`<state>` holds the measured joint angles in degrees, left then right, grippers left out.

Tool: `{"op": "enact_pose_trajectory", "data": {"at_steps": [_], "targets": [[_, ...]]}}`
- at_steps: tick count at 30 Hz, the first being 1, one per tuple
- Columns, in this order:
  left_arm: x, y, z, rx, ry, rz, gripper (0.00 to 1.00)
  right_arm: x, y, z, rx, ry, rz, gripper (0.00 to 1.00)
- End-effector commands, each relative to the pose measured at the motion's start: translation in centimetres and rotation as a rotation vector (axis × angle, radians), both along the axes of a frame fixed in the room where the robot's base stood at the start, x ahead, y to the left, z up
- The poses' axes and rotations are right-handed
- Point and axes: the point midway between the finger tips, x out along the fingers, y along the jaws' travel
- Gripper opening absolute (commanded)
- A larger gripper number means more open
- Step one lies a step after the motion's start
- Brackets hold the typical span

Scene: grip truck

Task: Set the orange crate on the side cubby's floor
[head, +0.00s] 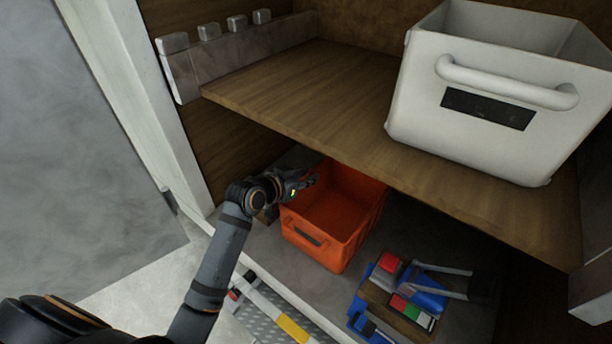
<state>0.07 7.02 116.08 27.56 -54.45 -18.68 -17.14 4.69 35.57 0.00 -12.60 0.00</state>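The orange crate (319,249) is upright and looks empty, low in the side cubby under the wooden shelf. It appears to rest on the grey cubby floor (262,238), though its underside is hidden. My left gripper (308,182) is at the crate's left rim, with its fingertips over or against the rim. I cannot tell whether the fingers are closed on it. My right gripper is not in view.
A white bin (470,150) with a front handle stands on the wooden shelf (290,95) above. A blue tool caddy (425,298) with red and green items sits right of the crate. A pale door post (150,105) borders the left.

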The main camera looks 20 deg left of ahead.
Motion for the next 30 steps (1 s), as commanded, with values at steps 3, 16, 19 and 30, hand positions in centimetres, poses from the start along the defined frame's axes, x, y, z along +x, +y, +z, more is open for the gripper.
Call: {"op": "enact_pose_trajectory", "data": {"at_steps": [3,16,19,30], "targets": [[0.0,0.0,0.0,0.000,0.000,0.000,0.28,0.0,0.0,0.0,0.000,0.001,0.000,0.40],[-3.8,1.7,2.0,0.012,-0.001,-0.001,0.28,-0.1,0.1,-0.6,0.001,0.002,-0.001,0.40],[-5.6,2.3,3.0,0.013,-0.001,-0.003,0.28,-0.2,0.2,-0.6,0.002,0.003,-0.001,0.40],[-9.1,4.0,5.2,0.013,-0.001,0.010,0.28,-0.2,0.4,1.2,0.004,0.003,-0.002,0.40]]}}
